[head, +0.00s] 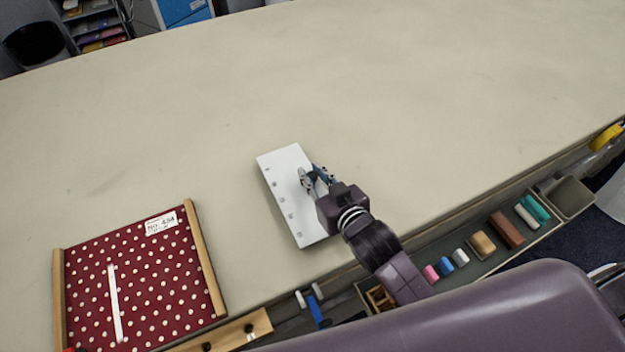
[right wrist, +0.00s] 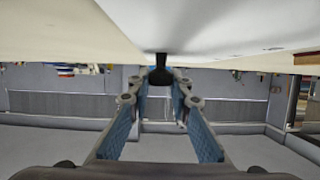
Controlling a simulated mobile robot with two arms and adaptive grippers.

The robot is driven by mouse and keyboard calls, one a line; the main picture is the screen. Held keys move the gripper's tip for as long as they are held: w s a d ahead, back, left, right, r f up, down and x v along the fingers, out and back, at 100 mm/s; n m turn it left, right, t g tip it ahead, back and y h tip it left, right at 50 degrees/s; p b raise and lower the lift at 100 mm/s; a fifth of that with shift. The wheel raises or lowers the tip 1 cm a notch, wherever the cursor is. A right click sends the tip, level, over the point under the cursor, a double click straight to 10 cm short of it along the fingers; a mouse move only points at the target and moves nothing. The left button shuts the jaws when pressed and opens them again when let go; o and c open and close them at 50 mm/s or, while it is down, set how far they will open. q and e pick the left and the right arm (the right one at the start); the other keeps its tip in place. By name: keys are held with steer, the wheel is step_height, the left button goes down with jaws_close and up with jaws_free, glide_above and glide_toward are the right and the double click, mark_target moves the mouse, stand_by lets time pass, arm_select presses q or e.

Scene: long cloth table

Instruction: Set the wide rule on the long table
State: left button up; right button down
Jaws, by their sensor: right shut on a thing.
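The wide rule (head: 291,190), a flat white plate with a row of small dark marks along its left side, is over the pale long table (head: 400,75), near the table's front edge. My right gripper (head: 312,178) is at the rule's right side, shut on it. In the right wrist view, the fingers close around a dark knob (right wrist: 160,75) below the white rule (right wrist: 240,30). I cannot tell whether the rule touches the table top. My left gripper is not in view.
A red polka-dot board (head: 150,270) with wooden side rails and a white strip (head: 115,303) lies at the left. A tray (head: 515,250) with several small coloured blocks runs along the front edge. The table's middle and back are clear.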

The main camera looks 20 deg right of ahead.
steer(key=shift+f, duration=1.3)
steer(key=c, duration=1.8)
jaws_free()
steer(key=shift+f, duration=0.1)
steer(key=shift+o, duration=0.2)
steer(key=b+v, duration=0.1)
steer(key=v, duration=0.9)
steer(key=shift+s+d+b, duration=0.1)
steer(key=shift+s+b, duration=0.15)
steer(key=shift+b, duration=0.1)
steer(key=shift+v, duration=0.8)
